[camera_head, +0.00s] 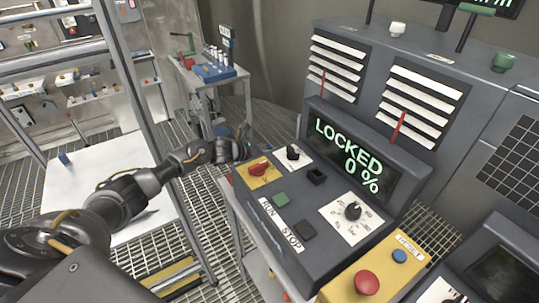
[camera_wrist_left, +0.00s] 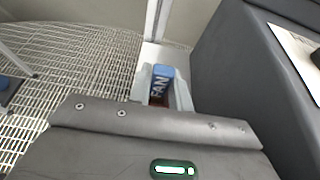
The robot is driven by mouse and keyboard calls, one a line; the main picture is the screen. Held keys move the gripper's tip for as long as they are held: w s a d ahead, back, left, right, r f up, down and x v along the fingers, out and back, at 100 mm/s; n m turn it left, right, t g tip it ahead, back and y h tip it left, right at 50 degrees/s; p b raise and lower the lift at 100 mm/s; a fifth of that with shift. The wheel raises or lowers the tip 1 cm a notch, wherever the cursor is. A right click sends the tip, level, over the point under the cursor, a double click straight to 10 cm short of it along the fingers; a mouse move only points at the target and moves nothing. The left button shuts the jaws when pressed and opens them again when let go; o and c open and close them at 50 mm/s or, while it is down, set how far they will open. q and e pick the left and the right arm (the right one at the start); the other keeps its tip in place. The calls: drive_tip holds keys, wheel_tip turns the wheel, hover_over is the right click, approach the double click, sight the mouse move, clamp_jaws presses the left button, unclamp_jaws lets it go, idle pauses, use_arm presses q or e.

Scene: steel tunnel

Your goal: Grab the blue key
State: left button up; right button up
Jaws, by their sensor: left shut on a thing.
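The blue key (camera_wrist_left: 158,84) is a small blue block lettered "FAN" in the left wrist view. It sits between the pale fingers of my left gripper (camera_wrist_left: 161,92), which is shut on it. A dark reddish part shows just below the lettering. In the head view my left gripper (camera_head: 232,147) is at the end of the arm from the left, beside the left edge of the console; the key cannot be made out clearly there. My right gripper is in neither view.
The grey control console (camera_head: 318,228) reads "LOCKED 0 %" and stands right of my left gripper. A white table (camera_head: 95,185) lies under my left arm. A cart with a blue rack (camera_head: 215,72) stands behind. A metal post (camera_head: 130,75) rises at left. Grating covers the floor.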

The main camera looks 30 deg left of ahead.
use_arm(q)
clamp_jaws()
wheel_tip(320, 180, up, 9)
drive_tip(key=b, duration=0.3)
drive_tip(key=shift+f, duration=0.15)
drive_tip(key=shift+r+b, duration=0.3)
drive_tip(key=shift+r, duration=0.4)
